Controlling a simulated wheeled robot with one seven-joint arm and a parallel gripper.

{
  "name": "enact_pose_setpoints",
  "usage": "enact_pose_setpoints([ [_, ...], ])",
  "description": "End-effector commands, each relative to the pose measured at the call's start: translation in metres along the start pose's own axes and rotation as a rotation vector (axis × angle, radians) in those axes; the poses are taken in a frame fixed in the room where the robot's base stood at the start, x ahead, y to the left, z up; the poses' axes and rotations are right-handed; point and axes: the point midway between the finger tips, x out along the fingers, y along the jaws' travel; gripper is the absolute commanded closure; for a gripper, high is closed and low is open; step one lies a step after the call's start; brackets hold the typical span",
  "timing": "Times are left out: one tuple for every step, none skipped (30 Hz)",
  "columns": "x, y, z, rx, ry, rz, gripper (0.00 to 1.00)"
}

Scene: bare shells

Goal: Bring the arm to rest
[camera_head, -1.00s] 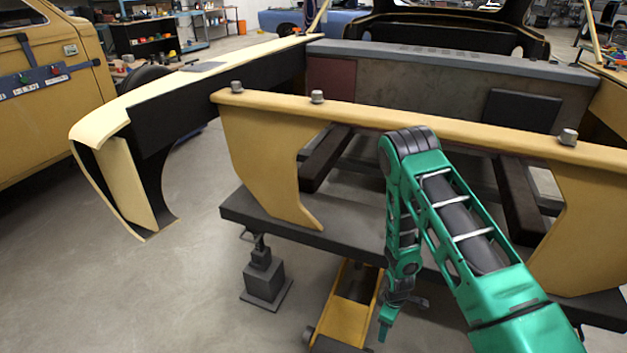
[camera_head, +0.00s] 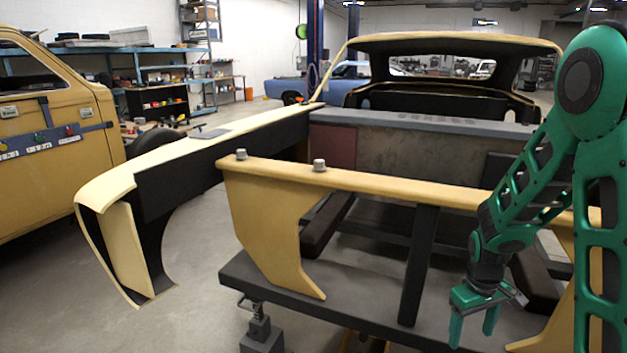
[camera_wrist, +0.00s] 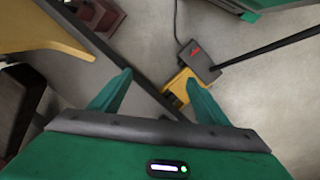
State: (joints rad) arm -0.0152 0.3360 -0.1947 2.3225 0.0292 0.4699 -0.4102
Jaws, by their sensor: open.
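My green gripper (camera_head: 473,330) hangs with its fingers pointing down at the right of the head view, in front of the yellow front panel of the car shell (camera_head: 270,215). Its two fingers are apart with nothing between them. In the wrist view the open gripper (camera_wrist: 158,95) shows both fingertips over grey floor and a dark frame edge. My arm is folded, its elbow high at the right edge of the head view.
A cream fender (camera_head: 105,188) juts out at the left, and a yellow car body (camera_head: 50,150) stands beyond it. A jack stand (camera_head: 262,335) is under the dark frame (camera_head: 290,295). In the wrist view, a yellow-and-grey item (camera_wrist: 182,84) lies below. The floor at left is clear.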

Motion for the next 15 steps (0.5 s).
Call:
enact_pose_setpoints([
  [-0.017, 0.005, 0.010, 0.042, 0.006, 0.000, 0.30],
  [-0.025, 0.007, 0.017, 0.066, 0.005, -0.001, 0.30],
  [-0.036, 0.010, 0.026, 0.100, 0.004, -0.002, 0.30],
  [-0.044, 0.011, 0.033, 0.123, 0.004, -0.004, 0.30],
  [-0.051, 0.013, 0.040, 0.148, 0.004, -0.006, 0.30],
  [-0.061, 0.015, 0.050, 0.180, 0.003, -0.008, 0.30],
  [-0.068, 0.015, 0.058, 0.205, 0.002, -0.011, 0.30],
  [-0.075, 0.017, 0.065, 0.230, 0.003, -0.012, 0.30],
  [-0.084, 0.017, 0.075, 0.262, 0.002, -0.015, 0.30],
  [-0.091, 0.018, 0.084, 0.287, 0.000, -0.018, 0.30],
  [-0.097, 0.018, 0.091, 0.311, 0.001, -0.020, 0.30],
  [-0.105, 0.018, 0.102, 0.343, 0.001, -0.024, 0.30],
  [-0.111, 0.017, 0.110, 0.367, -0.001, -0.027, 0.30],
  [-0.116, 0.017, 0.118, 0.392, -0.001, -0.030, 0.30],
  [-0.123, 0.016, 0.129, 0.425, -0.001, -0.034, 0.30],
])
